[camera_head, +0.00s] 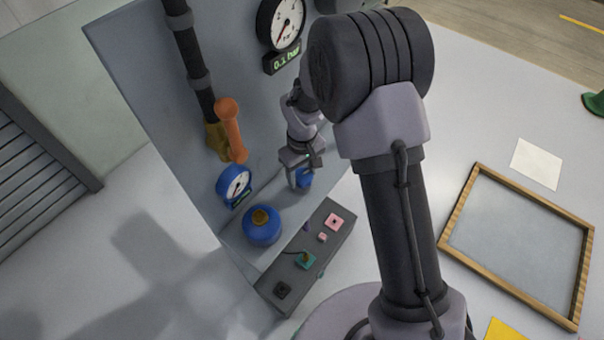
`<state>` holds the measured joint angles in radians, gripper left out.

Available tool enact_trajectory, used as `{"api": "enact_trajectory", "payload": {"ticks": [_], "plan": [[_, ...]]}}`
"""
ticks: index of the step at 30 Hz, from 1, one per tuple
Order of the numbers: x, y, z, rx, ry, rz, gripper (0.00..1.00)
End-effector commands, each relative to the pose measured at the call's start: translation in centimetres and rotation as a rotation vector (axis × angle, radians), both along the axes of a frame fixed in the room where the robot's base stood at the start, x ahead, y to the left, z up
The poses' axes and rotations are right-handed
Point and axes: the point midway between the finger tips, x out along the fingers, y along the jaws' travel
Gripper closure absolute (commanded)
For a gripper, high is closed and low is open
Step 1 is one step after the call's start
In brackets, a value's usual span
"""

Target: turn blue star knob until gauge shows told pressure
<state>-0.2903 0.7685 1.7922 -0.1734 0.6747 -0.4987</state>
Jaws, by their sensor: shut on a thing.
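The blue star knob (304,180) shows only in part below my gripper (302,172), close to the grey panel. My gripper points down and its fingers are shut on the knob; they hide most of its outline. A black-rimmed round gauge (286,22) with a white dial is on the panel above. The small display (286,61) under it seems to read 0.1 bar. A smaller blue-rimmed gauge (234,185) sits on the panel to the left; its reading is too small to tell.
An orange lever (231,130) sits on a dark pipe (190,50) left of my gripper. A blue round body with a brass top (262,225) and a grey control box (323,240) with several buttons are below. A wood-framed tray (515,245) lies right.

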Motion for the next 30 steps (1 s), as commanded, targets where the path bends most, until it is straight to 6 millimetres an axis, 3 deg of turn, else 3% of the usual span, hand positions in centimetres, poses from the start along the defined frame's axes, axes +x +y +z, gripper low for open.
{"api": "enact_trajectory", "payload": {"ticks": [30], "plan": [[0.07, 0.01, -0.07, 0.001, -0.002, -0.877, 0.89]]}}
